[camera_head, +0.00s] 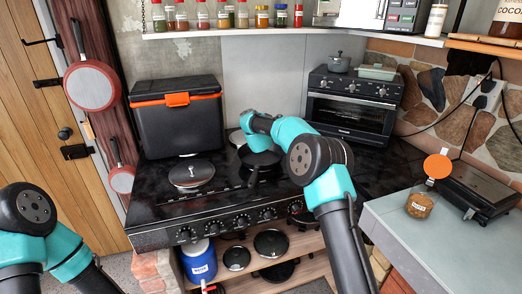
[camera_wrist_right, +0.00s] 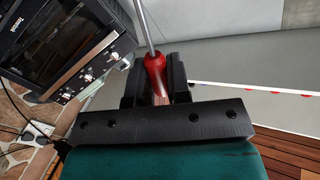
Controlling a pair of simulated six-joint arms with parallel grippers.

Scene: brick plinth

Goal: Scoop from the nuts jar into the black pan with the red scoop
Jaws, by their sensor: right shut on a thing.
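The nuts jar (camera_head: 420,205) is a small clear jar with brown contents and a white label. It stands on the pale counter at the right. The black pan (camera_head: 262,160) is on the stove, partly hidden by my right arm. My right gripper (camera_wrist_right: 154,85) is shut on the red handle of the scoop (camera_wrist_right: 155,65) in the right wrist view. The scoop's metal shaft runs up out of that view, so its bowl is hidden. In the head view my right arm reaches over the stove by the pan; its fingers cannot be made out. My left gripper is out of view.
A lidded pot (camera_head: 191,174) sits at the stove's left, before a black cool box (camera_head: 178,115). A toaster oven (camera_head: 352,103) stands behind right. A dark appliance (camera_head: 478,190) and an orange disc (camera_head: 437,166) are beyond the jar. A spice shelf (camera_head: 205,32) hangs above.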

